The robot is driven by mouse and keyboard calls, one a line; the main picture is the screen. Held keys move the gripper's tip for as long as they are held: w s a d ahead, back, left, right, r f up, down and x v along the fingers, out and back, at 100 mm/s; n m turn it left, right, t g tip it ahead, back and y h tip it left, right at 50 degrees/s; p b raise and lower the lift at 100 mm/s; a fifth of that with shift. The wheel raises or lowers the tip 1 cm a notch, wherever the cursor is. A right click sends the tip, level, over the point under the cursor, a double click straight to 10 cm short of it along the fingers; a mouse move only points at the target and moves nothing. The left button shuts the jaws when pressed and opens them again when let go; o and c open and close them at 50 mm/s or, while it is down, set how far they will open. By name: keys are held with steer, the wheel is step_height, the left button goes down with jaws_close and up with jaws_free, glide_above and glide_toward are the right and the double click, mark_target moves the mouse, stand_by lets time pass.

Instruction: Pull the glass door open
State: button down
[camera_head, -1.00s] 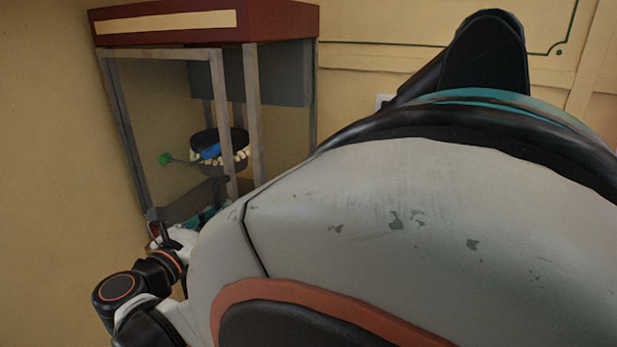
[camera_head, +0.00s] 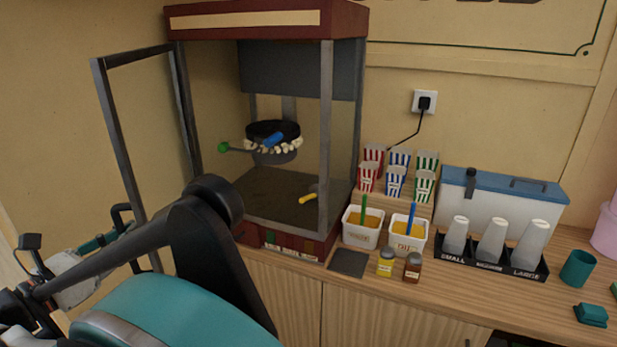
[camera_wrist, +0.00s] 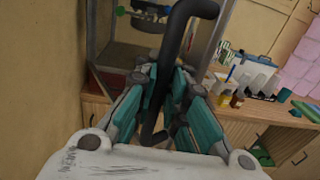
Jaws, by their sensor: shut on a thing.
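The glass door (camera_head: 113,125) of the popcorn machine (camera_head: 327,150) is a dark frame with clear glass. It stands swung out to the left, leaving the cabinet front open. My gripper (camera_head: 118,230) is at the door's lower outer edge, partly hidden by my arm in the head view. In the wrist view my gripper's teal fingers (camera_wrist: 162,85) are shut around the black curved door handle (camera_wrist: 188,38). Inside the cabinet hangs a dark kettle (camera_head: 274,145) with popcorn at its rim and a green-knobbed crank (camera_head: 224,147). A yellow-handled scoop (camera_head: 309,193) lies on its floor.
A wooden counter (camera_head: 460,283) runs right of the machine. It holds striped popcorn boxes (camera_head: 396,181), two white tubs (camera_head: 405,238), two jars (camera_head: 387,264), a cup rack (camera_head: 490,262) and a blue-lidded box (camera_head: 510,195). A wall stands close on the left.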

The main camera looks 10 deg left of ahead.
steer(key=s+a, duration=0.1)
steer(key=a, duration=0.5)
steer(key=shift+s+a, duration=0.25)
steer(key=shift+s, duration=0.15)
steer(key=c, duration=1.7)
jaws_free()
steer(key=shift+s, duration=0.15)
steer(key=shift+o, duration=0.3)
steer(key=shift+s+r, duration=0.1)
steer(key=v, duration=1.1)
steer(key=shift+s, duration=0.25)
steer(key=shift+a, duration=0.1)
